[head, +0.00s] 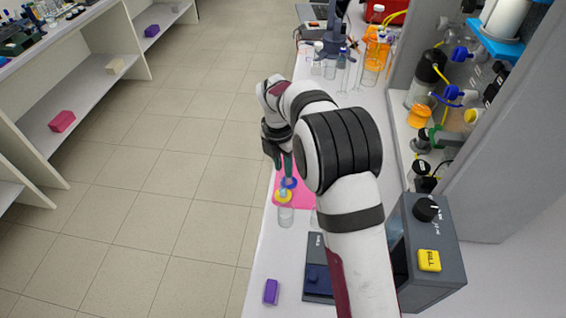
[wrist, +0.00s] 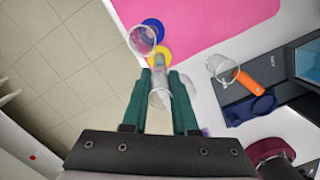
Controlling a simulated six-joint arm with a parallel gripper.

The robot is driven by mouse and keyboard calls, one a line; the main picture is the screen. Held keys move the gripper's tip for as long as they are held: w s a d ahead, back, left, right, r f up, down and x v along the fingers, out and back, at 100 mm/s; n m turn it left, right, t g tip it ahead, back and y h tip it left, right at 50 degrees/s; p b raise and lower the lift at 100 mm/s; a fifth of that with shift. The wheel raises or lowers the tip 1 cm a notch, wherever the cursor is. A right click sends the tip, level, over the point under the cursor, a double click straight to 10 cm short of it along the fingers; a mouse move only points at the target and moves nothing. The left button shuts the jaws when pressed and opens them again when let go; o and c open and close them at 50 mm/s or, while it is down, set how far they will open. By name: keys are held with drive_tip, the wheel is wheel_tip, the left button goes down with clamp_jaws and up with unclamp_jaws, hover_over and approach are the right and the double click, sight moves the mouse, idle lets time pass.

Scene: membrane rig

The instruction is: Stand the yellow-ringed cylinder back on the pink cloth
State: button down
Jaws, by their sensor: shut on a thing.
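The yellow-ringed cylinder is clear, and its yellow ring (head: 283,196) shows below my gripper (head: 282,170) in the head view. In the wrist view the ring (wrist: 158,56) lies just past my fingertips (wrist: 163,76), which are shut on the cylinder. Its clear body is hard to tell from the glass behind it. The ring overlaps the near left edge of the pink cloth (wrist: 215,22); I cannot tell whether its foot touches anything. The cloth is partly hidden by my arm in the head view (head: 298,200).
A blue-ringed cylinder (wrist: 143,38) stands close beside the yellow ring, at the cloth's left edge. A clear glass vessel (head: 286,216) stands just in front, and another (wrist: 222,68) to the right. A purple block (head: 271,291) lies nearer. The bench's left edge is close.

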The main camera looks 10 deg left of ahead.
drive_tip(key=shift+f, duration=0.15)
drive_tip(key=c, duration=0.7)
unclamp_jaws()
wheel_tip(320, 180, up, 13)
drive_tip(key=s, duration=0.1)
drive_tip(key=s+d+r+m, duration=0.4)
drive_tip(key=s+d+m, duration=0.4)
drive_tip(key=s+m, duration=0.25)
drive_tip(key=s+d+f+m, duration=0.2)
drive_tip(key=s+m, duration=0.5)
drive_tip(key=m, duration=0.1)
drive_tip(key=s+d+f+m+y, duration=0.1)
drive_tip(key=s+d+f+m, duration=0.1)
drive_tip(key=s+m, duration=0.6)
drive_tip(key=s+d+f+m+g+y, duration=0.1)
drive_tip(key=s+d+f+m, duration=0.1)
drive_tip(key=s+m, duration=0.5)
drive_tip(key=shift+s+m, duration=0.3)
drive_tip(key=shift+m, duration=0.45)
